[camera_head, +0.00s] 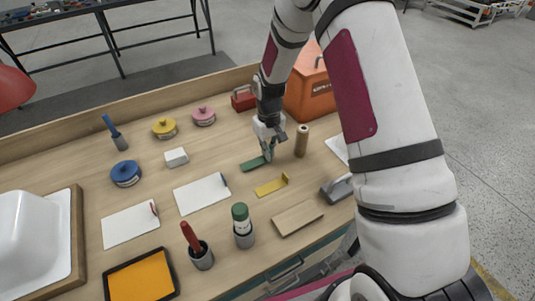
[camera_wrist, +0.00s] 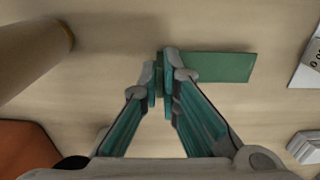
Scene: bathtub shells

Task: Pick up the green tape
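The green tape (camera_head: 253,165) is a flat, dark green strip on the wooden bench, below my gripper in the head view. In the wrist view its flat part (camera_wrist: 222,67) extends right from the fingertips, and a narrow green upright end stands between them. My gripper (camera_wrist: 160,78) points down with its two fingers close together on either side of that upright end, seemingly touching it. In the head view my gripper (camera_head: 267,152) is at the right end of the strip. The strip appears to lie at bench level; I cannot see a gap under it.
A tan cylinder (camera_head: 302,141) stands close right of my gripper, with an orange toolbox (camera_head: 310,92) behind. A yellow angled piece (camera_head: 271,187) lies in front. A white sheet (camera_head: 201,194) and white block (camera_head: 176,157) lie left. A green-topped bottle (camera_head: 241,217) stands nearer the front.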

